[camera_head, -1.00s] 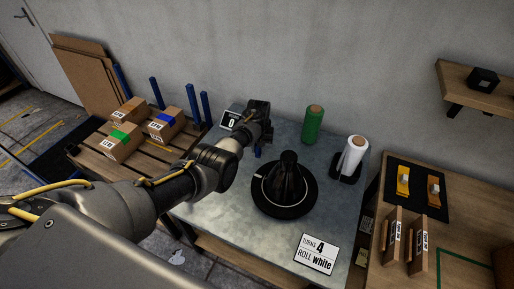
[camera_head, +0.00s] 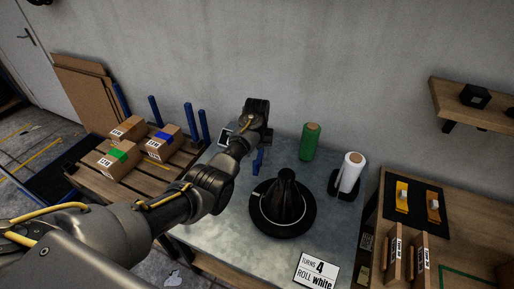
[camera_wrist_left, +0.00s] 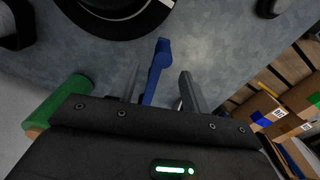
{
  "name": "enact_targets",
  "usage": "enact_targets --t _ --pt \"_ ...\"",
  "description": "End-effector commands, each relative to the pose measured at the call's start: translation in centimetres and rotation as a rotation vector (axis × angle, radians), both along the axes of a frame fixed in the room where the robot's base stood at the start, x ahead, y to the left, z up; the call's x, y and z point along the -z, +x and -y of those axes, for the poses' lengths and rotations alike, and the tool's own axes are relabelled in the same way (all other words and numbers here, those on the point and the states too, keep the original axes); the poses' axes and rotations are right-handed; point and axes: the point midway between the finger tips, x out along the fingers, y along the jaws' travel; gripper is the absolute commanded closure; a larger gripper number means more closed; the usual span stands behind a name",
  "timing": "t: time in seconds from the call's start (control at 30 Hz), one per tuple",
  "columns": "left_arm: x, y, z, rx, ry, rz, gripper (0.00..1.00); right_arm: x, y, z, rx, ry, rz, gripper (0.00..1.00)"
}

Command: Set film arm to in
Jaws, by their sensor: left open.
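A blue lever (camera_head: 258,161), which looks like the film arm, stands at the back left of the metal table, behind the black turntable (camera_head: 258,226). My left gripper (camera_wrist_left: 160,88) is open above it. In the left wrist view the blue lever (camera_wrist_left: 157,68) shows between the two fingers, with gaps at both sides. I cannot tell how deep it lies between them. In the head view the left gripper (camera_head: 257,122) hides the lever's upper part and surroundings. My right gripper is not in view.
A dark cone stands on the turntable. A green roll (camera_head: 310,142) and a white roll (camera_head: 350,172) stand at the right. A sign (camera_head: 317,270) reads "TURNS 4 ROLL white". A small display (camera_head: 225,137) is partly hidden behind my arm. Boxes (camera_head: 120,158) lie on a pallet at left.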

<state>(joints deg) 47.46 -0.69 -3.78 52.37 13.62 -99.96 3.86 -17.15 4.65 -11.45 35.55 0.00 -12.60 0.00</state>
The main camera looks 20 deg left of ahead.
Motion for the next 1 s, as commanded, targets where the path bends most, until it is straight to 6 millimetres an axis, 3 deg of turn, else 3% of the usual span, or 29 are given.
enact_targets --t 0.3,0.77,0.87,1.0 --pt "-2.7 0.0 0.0 0.000 0.001 0.000 0.53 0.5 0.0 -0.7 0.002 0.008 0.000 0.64" --pt "-2.6 0.0 0.0 0.001 0.001 0.000 0.53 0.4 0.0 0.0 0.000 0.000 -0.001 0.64" --pt "-1.5 -0.8 -0.1 0.008 0.004 0.003 0.53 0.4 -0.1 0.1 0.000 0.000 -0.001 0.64" --pt "2.7 -4.4 -0.5 0.044 0.017 0.032 0.53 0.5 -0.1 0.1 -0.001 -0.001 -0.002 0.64"
